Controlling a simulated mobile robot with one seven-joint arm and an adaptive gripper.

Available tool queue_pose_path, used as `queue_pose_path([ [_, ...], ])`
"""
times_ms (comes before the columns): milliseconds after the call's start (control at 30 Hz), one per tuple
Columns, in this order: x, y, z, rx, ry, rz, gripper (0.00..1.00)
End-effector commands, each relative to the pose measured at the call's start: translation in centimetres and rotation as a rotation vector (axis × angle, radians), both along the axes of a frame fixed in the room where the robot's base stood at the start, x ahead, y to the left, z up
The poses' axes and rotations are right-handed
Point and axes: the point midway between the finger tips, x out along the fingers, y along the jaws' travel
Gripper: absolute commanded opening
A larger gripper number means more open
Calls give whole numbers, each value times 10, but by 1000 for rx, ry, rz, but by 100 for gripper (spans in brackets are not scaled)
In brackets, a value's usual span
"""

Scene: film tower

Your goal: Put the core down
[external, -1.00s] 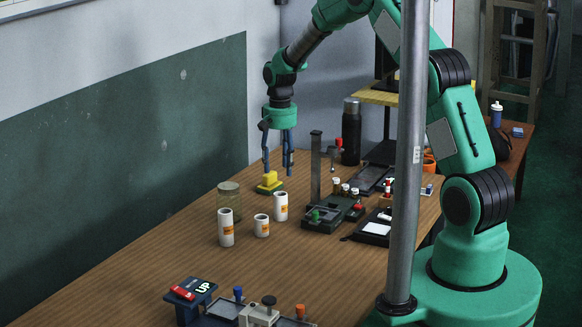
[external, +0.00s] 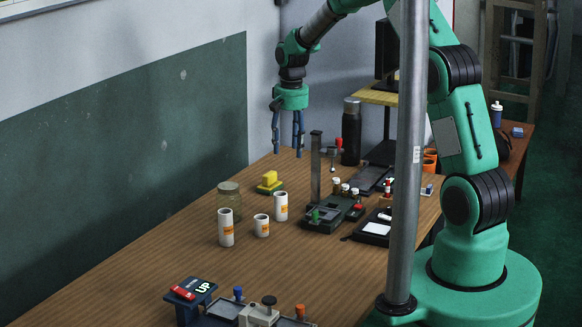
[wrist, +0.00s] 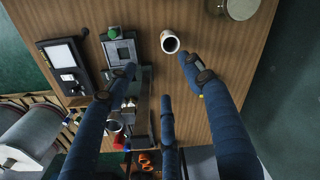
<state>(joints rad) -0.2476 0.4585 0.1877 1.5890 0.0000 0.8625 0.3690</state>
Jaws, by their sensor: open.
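Three white tubes with orange labels, which look like cores, stand upright on the table: a tall one (external: 226,230), a short one (external: 262,226) and a middle-sized one (external: 281,208). I cannot tell which is the task's core. My gripper (external: 288,150) is open and empty, with its blue fingers pointing down above the far part of the table, behind the tubes. In the wrist view my gripper (wrist: 160,72) has its fingers spread, and one white tube (wrist: 170,42) shows beyond the tips, apart from them.
A dark device with a post (external: 316,170) and a black flask (external: 351,132) stand right. A blue stand (external: 190,298) is at the front. The left front table is clear.

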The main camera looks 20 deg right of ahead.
Motion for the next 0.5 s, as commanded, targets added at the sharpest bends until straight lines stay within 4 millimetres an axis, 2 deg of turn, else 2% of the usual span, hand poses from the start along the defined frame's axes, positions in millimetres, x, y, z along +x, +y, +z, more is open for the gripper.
queue_pose_path([
  [33, -6, -7, 17, 3, -14, 1, 52],
  [200, -31, -28, 68, 9, -51, 11, 52],
  [500, -87, -66, 144, 16, -117, 28, 52],
])
